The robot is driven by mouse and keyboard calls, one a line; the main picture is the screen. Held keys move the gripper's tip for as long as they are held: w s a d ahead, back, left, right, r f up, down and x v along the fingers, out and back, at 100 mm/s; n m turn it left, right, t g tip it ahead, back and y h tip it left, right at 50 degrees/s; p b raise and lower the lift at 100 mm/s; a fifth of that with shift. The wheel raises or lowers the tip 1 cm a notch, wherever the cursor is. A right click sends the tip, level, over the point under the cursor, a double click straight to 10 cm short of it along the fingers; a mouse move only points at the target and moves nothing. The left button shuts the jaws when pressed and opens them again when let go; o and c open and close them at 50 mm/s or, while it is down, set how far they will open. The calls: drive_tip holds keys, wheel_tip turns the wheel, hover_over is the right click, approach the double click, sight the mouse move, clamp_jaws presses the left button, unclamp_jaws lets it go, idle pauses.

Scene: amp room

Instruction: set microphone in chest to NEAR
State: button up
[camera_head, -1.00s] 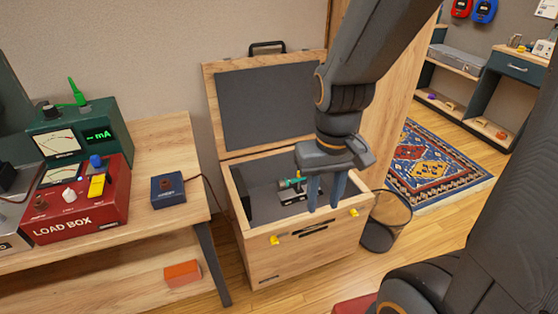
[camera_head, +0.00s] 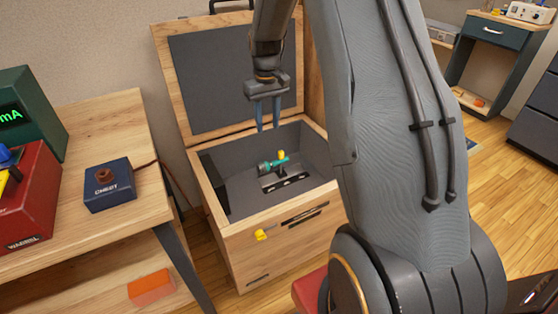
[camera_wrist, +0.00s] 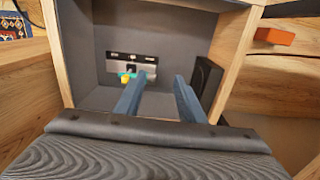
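The open wooden chest (camera_head: 285,238) stands on the floor with its lid (camera_head: 235,85) raised. Inside it, a small teal microphone (camera_head: 268,165) with a yellow part at its end sits on a dark and silver plate (camera_head: 287,183). In the wrist view the microphone (camera_wrist: 128,75) lies partly behind a finger, in front of the plate (camera_wrist: 140,60). Its setting cannot be read. My gripper (camera_head: 267,128) is above the chest's back part, over and apart from the microphone. Its two blue fingers point down, apart and empty; they also show in the wrist view (camera_wrist: 155,85).
A dark block (camera_wrist: 205,80) stands against the chest's inner side wall. A yellow latch (camera_head: 263,234) is on the chest front. A table at left holds a blue CHEST box (camera_head: 108,184) and a red box (camera_head: 30,200). An orange block (camera_head: 151,287) lies on its lower shelf.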

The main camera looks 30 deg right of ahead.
drive_tip(key=b, duration=0.7)
hover_over(281, 152)
wheel_tip(281, 152, down, 17)
drive_tip(key=shift+w+d+f, duration=0.1)
drive_tip(key=shift+w+f, duration=0.05)
wheel_tip(281, 152, down, 8)
drive_tip(key=shift+r+b, duration=0.25)
drive_tip(key=shift+b, duration=0.35)
drive_tip(key=shift+c, duration=0.4)
clamp_jaws()
